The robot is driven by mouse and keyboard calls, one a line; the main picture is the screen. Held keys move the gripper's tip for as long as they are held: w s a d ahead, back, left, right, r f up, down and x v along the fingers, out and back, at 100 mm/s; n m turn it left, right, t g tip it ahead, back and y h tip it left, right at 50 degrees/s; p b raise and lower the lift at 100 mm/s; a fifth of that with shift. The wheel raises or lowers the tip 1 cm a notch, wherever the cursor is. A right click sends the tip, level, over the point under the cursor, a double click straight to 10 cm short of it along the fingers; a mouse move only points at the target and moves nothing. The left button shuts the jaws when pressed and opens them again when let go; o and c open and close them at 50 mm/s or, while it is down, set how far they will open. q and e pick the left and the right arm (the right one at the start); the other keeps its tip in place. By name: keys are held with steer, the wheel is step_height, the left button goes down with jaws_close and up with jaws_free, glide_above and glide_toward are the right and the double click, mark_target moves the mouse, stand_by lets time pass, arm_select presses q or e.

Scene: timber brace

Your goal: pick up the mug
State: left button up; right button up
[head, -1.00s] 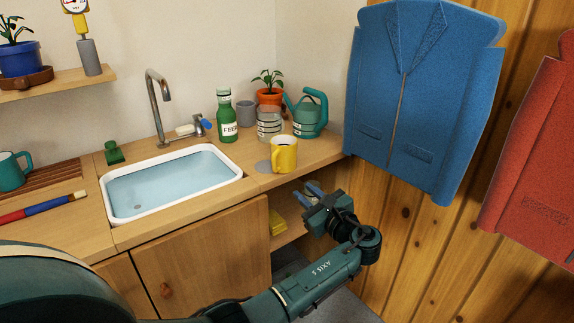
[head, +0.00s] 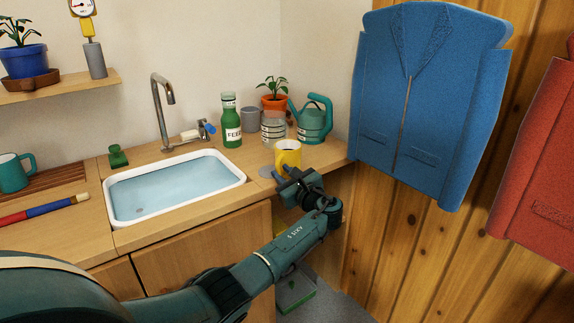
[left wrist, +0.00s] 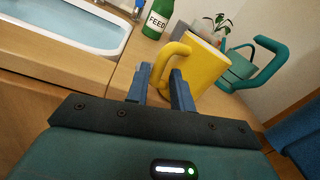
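A yellow mug (head: 288,153) stands upright on the wooden counter, right of the sink. It also shows large in the left wrist view (left wrist: 205,68), with its handle facing my left gripper (left wrist: 161,80). The two blue fingers are apart. The handle (left wrist: 166,60) appears at or just beyond the gap between the fingertips; I cannot tell whether they touch it. In the head view my left gripper (head: 285,178) is at the counter's front edge, just in front of the mug. A teal mug (head: 13,172) stands at the far left. My right gripper is not in view.
A sink (head: 175,186) with water lies left of the yellow mug. Behind the mug are a green FEED bottle (head: 231,122), a glass jar (head: 273,130), a grey cup (head: 250,119) and a teal watering can (head: 314,121). A blue jacket (head: 428,100) hangs at right.

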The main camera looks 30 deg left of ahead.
arm_select(q)
steer(key=shift+c, duration=0.2)
jaws_close()
steer(key=shift+r, duration=0.1)
